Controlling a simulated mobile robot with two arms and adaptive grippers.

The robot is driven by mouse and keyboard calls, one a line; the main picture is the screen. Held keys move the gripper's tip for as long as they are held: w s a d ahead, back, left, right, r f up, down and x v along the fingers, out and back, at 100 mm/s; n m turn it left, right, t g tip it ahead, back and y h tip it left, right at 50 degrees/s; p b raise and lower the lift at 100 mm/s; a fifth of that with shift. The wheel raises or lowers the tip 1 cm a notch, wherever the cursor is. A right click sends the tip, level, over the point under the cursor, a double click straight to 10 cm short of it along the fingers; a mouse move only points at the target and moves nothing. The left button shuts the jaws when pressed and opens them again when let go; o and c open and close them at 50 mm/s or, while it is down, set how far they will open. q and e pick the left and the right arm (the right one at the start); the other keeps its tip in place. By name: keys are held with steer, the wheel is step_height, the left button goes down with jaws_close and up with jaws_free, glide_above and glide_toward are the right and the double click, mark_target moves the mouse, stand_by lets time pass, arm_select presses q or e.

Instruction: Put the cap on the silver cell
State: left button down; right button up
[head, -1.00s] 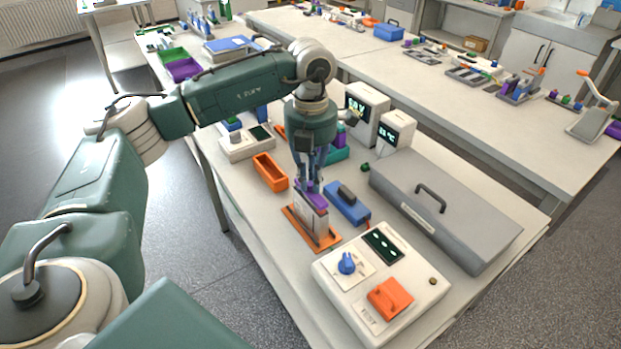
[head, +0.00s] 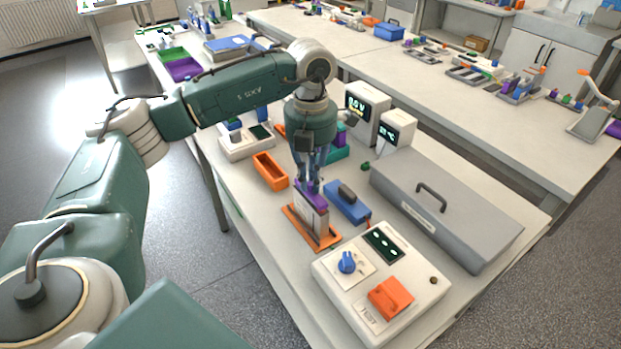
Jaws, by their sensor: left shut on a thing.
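The silver cell (head: 315,223) stands upright on an orange base plate (head: 327,243) on the bench. A purple cap (head: 313,196) is at the top of the cell, and I cannot tell if it is fully seated. My left gripper (head: 310,186) points straight down above the cell and is shut on the purple cap. Its fingers hide part of the cap's upper side. My right gripper does not show.
A blue block with a dark top (head: 347,205) lies close to the right of the cell. An orange tray (head: 270,171) is behind left. A white control box (head: 381,283) is in front right, and a long grey case (head: 445,205) lies right.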

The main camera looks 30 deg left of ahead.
arm_select(q)
steer(key=shift+f+b, duration=0.3)
steer(key=shift+f, duration=0.1)
stand_by(0.4)
steer(key=c, duration=1.7)
jaws_free()
steer(key=shift+o, duration=0.7)
steer(key=o, duration=0.4)
steer(key=shift+r, duration=0.1)
steer(key=shift+r+p, duration=2.4)
steer(key=shift+r, duration=1.05)
